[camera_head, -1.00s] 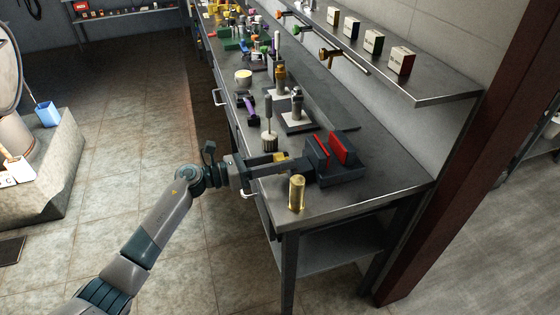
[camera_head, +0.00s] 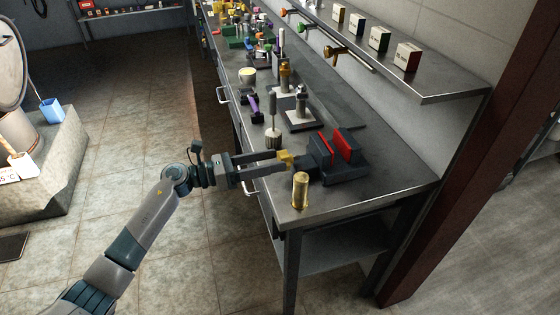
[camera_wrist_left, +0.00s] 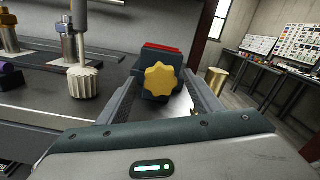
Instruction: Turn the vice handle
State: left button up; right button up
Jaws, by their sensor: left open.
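The vice (camera_head: 345,168) is dark grey-blue with red jaw faces and sits on the near end of the workbench. Its handle (camera_head: 285,158) is a yellow lobed knob on the side toward my arm. In the left wrist view the knob (camera_wrist_left: 161,79) faces the camera, in front of the vice body (camera_wrist_left: 159,56). My left gripper (camera_head: 285,163) reaches in from the left, open, with its fingertips around the knob. In the left wrist view its fingers (camera_wrist_left: 158,92) lie on both sides of the knob, apparently with gaps. My right gripper is not in view.
A brass cylinder (camera_head: 300,190) stands on the bench close to the gripper's near side. A white fluted-base tool (camera_head: 273,138) stands just beyond the gripper. Several other tools crowd the bench farther back. A shelf (camera_head: 440,85) with small boxes overhangs the bench.

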pick_arm(q)
jog(key=b+v, duration=0.3)
jog(key=v, duration=1)
jog(key=shift+a+b, duration=0.15)
jog(key=shift+b, duration=0.2)
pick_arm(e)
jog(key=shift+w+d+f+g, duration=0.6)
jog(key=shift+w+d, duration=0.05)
pick_arm(q)
jog(key=shift+s, duration=0.1)
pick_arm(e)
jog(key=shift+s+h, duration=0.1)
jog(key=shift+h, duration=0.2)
